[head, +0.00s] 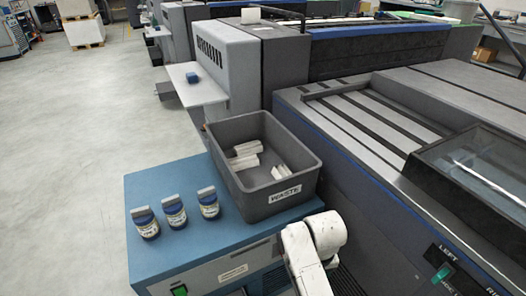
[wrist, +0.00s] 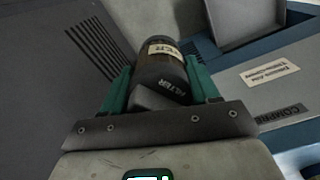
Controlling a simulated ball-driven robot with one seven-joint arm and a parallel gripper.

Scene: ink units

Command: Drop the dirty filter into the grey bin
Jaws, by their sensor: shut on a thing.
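The dirty filter (wrist: 163,72) is a dark brown-black cylinder with a pale label and the word FILTER on its near end. My gripper (wrist: 160,68) is shut on it, one green finger on each side, in the wrist view. The grey bin (head: 255,206), labelled WASTE, stands open on the blue cabinet (head: 185,258) in the head view. It has several white pieces inside. A grey open container at the top right of the wrist view looks like the bin, with the filter to its left. My gripper and the filter do not show in the head view.
A large grey printing machine (head: 345,165) rises close on the right. The floor at left is clear.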

